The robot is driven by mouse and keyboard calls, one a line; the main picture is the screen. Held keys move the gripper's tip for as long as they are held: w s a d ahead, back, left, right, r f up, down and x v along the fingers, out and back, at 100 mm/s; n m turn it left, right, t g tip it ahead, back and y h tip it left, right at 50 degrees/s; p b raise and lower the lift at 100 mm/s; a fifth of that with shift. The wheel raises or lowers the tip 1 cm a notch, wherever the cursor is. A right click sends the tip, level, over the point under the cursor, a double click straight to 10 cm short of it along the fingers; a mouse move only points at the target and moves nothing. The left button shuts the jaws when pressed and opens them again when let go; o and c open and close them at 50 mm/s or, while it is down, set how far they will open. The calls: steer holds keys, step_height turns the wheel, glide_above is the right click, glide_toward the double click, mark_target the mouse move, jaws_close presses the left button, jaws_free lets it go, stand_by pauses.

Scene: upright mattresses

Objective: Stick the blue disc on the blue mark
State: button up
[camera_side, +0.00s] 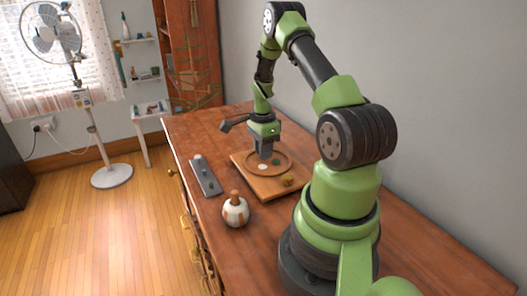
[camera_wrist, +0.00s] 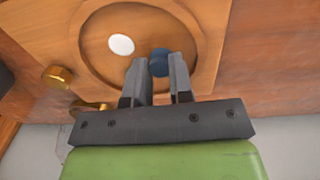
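My gripper (camera_side: 265,156) points down over a wooden board (camera_side: 247,172) with a round ring groove. In the wrist view, the fingers of my gripper (camera_wrist: 159,66) are closed on both sides of a dark blue disc (camera_wrist: 158,63), held at the tips. A white round mark (camera_wrist: 121,44) lies inside the ring, left of the disc; it also shows in the side view (camera_side: 263,167). A dark greenish mark (camera_side: 276,161) lies right of the fingers. I cannot make out a clearly blue mark; the fingers hide part of the board.
A narrow grey tray (camera_side: 206,181) with small pieces on it lies left of the board. A round white-and-brown pot (camera_side: 236,212) stands in front.

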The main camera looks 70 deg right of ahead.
steer(key=shift+r, duration=1.1)
steer(key=o, duration=0.6)
steer(key=shift+r, duration=2)
